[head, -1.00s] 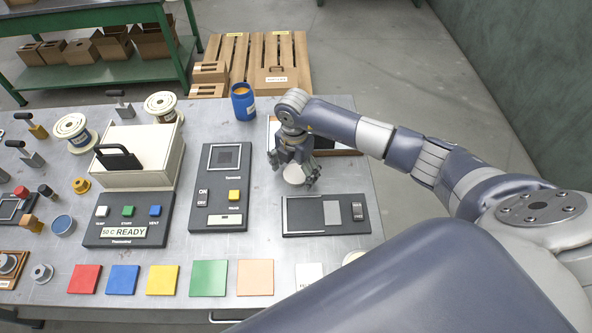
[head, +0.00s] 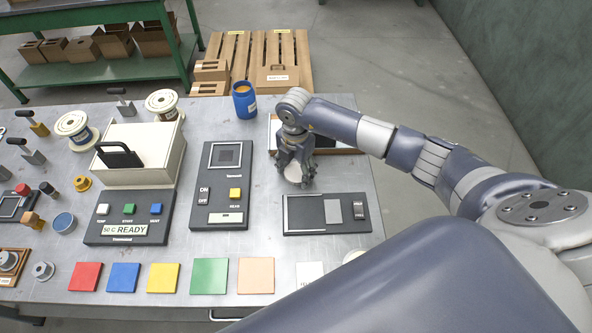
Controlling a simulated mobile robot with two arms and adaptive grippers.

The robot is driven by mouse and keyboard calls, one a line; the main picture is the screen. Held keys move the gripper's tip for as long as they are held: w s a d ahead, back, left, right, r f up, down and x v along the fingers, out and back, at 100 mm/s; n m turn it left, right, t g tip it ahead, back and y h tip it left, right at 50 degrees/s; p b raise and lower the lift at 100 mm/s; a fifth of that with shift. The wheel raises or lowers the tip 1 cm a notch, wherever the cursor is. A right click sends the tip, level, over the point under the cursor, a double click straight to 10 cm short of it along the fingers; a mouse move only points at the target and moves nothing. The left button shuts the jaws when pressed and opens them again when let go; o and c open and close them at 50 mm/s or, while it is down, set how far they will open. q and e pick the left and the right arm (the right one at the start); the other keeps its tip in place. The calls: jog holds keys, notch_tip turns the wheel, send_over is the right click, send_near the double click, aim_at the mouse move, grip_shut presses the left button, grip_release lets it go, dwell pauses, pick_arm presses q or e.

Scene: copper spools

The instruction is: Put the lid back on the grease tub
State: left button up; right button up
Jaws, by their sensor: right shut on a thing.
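The grease tub (head: 244,103) is a blue open tub with orange-yellow content showing at its top. It stands upright at the back edge of the table, left of my right arm. A pale round lid (head: 293,174) is at my right gripper (head: 295,176), which points down and is shut on it, to the right and in front of the tub. The fingers hide part of the lid, and I cannot tell whether it touches the table. My left gripper is not in view.
A dark tray (head: 342,150) lies partly behind my right gripper. A black panel with a switch (head: 327,214) is in front of it, and a panel with a yellow button (head: 222,185) is to its left. Wooden pallets (head: 262,50) stand beyond the table.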

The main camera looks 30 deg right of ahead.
aim_at(296, 175)
jog(key=shift+r+b, duration=0.35)
jog(key=shift+r, duration=0.15)
jog(key=shift+s+r+b, duration=0.25)
jog(key=shift+r+b, duration=0.4)
jog(key=shift+r, duration=0.45)
jog(key=s+a+b, duration=0.1)
jog(key=s, duration=0.3)
jog(key=s+r+b, duration=0.1)
jog(key=s, duration=0.4)
jog(key=s+a+b, duration=0.1)
jog(key=s, duration=0.4)
jog(key=shift+a+r+b, duration=0.2)
jog(key=shift+a+b, duration=0.15)
jog(key=shift+s+a+r, duration=0.1)
jog(key=shift+s+r, duration=0.05)
jog(key=shift+s, duration=0.5)
